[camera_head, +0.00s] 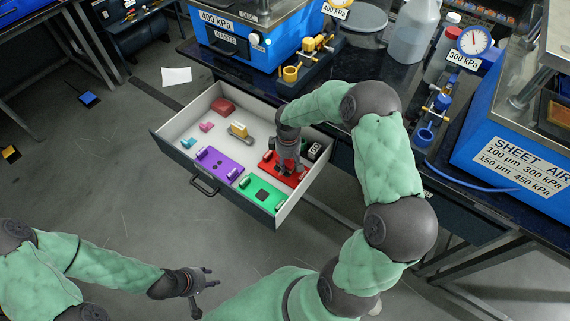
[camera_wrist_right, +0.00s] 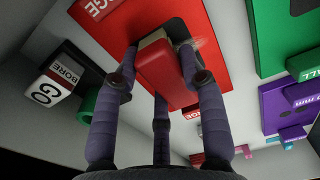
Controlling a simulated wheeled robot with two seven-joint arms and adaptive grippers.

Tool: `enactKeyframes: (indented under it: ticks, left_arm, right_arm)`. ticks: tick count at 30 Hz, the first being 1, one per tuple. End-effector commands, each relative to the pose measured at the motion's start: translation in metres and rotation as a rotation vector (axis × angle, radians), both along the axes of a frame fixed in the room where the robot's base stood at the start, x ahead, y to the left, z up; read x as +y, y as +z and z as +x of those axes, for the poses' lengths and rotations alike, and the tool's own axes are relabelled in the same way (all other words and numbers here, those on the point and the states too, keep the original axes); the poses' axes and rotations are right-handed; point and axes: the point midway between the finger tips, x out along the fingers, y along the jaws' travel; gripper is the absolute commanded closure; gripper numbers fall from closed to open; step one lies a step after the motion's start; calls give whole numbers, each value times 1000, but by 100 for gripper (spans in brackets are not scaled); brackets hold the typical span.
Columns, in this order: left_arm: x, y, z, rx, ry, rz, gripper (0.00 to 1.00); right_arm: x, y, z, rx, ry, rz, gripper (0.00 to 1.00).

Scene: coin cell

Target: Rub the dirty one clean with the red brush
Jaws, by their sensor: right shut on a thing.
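My right gripper (camera_head: 290,170) is down inside the open drawer, over a red plate (camera_head: 269,165). In the right wrist view its fingers (camera_wrist_right: 165,75) are shut on a red block with a tan edge, which looks like the red brush (camera_wrist_right: 166,72). The brush is over the red plate (camera_wrist_right: 120,35) and seems to touch it; the fingers partly hide the contact. A dark, greyish patch shows on the plate beside the brush. A purple plate (camera_head: 219,166) and a green plate (camera_head: 262,195) lie beside it. My left gripper (camera_head: 207,283) is open and empty, outside the drawer.
The drawer (camera_head: 163,146) also holds a dark red lump (camera_head: 222,105), a yellow and grey piece (camera_head: 239,130), small pink (camera_head: 207,126) and cyan (camera_head: 188,143) pieces, and a black-and-white GO BORE gauge (camera_wrist_right: 56,82). The bench (camera_head: 378,69) with blue machines stands behind.

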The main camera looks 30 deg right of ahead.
Motion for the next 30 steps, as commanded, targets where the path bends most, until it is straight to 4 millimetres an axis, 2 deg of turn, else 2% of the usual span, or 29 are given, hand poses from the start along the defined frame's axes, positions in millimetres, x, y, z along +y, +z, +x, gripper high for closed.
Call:
enactKeyframes:
  ticks: [19, 24, 30]
  left_arm:
    - [0, 1, 0, 0, 0, 0, 60]
    - [0, 3, 0, 0, 0, 0, 60]
    - [0, 5, 0, 0, 0, 0, 60]
  right_arm:
    - [-35, -3, 15, 0, 0, 0, 85]
    - [-34, -4, 14, 1, 1, 1, 85]
    - [-20, -3, 8, 3, 3, 1, 85]
